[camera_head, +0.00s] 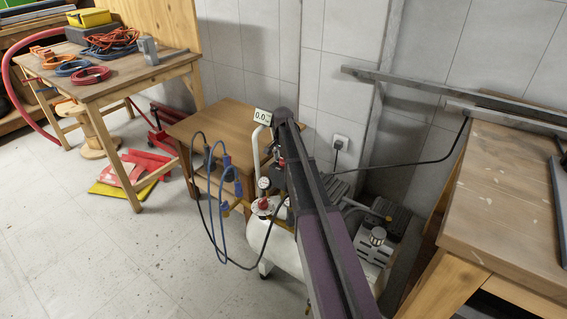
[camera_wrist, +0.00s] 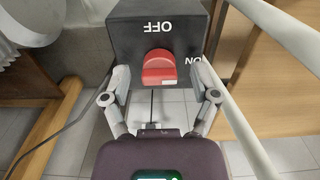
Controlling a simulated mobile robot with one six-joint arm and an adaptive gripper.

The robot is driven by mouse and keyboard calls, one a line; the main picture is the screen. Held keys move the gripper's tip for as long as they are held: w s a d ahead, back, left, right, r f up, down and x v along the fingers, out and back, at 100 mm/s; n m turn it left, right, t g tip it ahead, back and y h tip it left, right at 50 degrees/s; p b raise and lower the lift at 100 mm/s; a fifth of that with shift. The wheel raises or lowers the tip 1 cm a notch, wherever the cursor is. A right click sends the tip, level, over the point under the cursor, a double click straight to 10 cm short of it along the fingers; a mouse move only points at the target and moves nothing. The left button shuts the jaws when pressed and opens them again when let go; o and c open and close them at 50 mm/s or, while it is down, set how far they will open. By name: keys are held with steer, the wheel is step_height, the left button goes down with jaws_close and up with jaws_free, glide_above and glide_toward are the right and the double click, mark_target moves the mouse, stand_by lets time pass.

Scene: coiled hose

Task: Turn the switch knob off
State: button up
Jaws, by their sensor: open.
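The red switch knob (camera_wrist: 159,68) is on the face of a black switch box (camera_wrist: 125,28) in the wrist view. The box carries the white word OFF above the knob and ON to its right, both upside down in this view. My gripper (camera_wrist: 160,80) is open, with one fingertip on each side of the knob. I cannot tell whether either finger touches it, nor which label the knob points to.
A white compressor tank (camera_head: 285,248) with gauges and hoses stands below my arm. A small wooden table (camera_head: 215,120) is behind it. A white tube (camera_wrist: 245,125) runs close to the right of my gripper. Open floor (camera_head: 130,260) lies at the left.

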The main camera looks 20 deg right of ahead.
stand_by(0.3)
jaws_close()
steer(key=shift+n, duration=0.4)
steer(key=n, duration=0.7)
steer(key=shift+n, duration=0.4)
steer(key=n, duration=0.9)
